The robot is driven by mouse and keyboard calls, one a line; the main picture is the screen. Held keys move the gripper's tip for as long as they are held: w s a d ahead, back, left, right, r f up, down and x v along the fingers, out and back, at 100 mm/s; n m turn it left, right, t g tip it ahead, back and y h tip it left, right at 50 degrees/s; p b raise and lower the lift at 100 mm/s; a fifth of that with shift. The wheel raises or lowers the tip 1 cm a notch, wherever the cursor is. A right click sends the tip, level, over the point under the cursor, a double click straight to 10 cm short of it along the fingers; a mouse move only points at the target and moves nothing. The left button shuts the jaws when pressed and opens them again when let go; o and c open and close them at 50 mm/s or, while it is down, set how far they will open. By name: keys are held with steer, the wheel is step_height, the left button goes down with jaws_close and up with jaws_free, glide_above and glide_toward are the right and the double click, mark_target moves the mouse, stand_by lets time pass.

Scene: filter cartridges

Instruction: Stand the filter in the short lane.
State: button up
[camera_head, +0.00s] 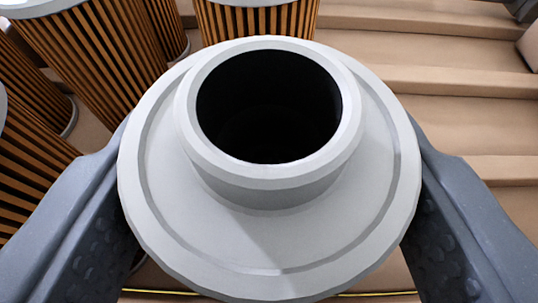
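A filter (280,235) fills the middle of the view, seen from above. Its top is a light grey round cap with a raised collar around a dark central hole. My gripper (272,200) has one dark grey finger at the left and one at the right, both against the cap's rim. It is shut on this filter. The filter's body below the cap is hidden, so I cannot tell whether its base touches anything. Tan lanes (455,120) with raised dividers run across the right side. I cannot tell which lane is the short one.
Several other filters with orange-brown pleats and grey caps stand close by at the upper left (120,50). Another stands just behind the held one, at the top middle (258,22). The lanes at the right look empty. A thin yellow line (375,293) crosses the bottom.

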steer(key=shift+f, duration=0.1)
steer(key=o, duration=1.1)
steer(key=p+v, duration=0.3)
steer(key=v, duration=1)
steer(key=shift+s, duration=0.3)
step_height(320, 180, up, 15)
steer(key=w+p, duration=0.2)
steer(key=p, duration=0.1)
steer(key=s+r+p, duration=0.1)
steer(key=s+r, duration=0.3)
steer(key=r, duration=0.7)
steer(key=s+r+t+p, duration=0.1)
steer(key=s+r, duration=0.4)
steer(key=r, duration=0.7)
steer(key=s+r+p, duration=0.2)
steer(key=s+r, duration=0.2)
steer(key=r, duration=0.7)
steer(key=shift+s+r+t, duration=0.25)
steer(key=shift+r+t, duration=0.15)
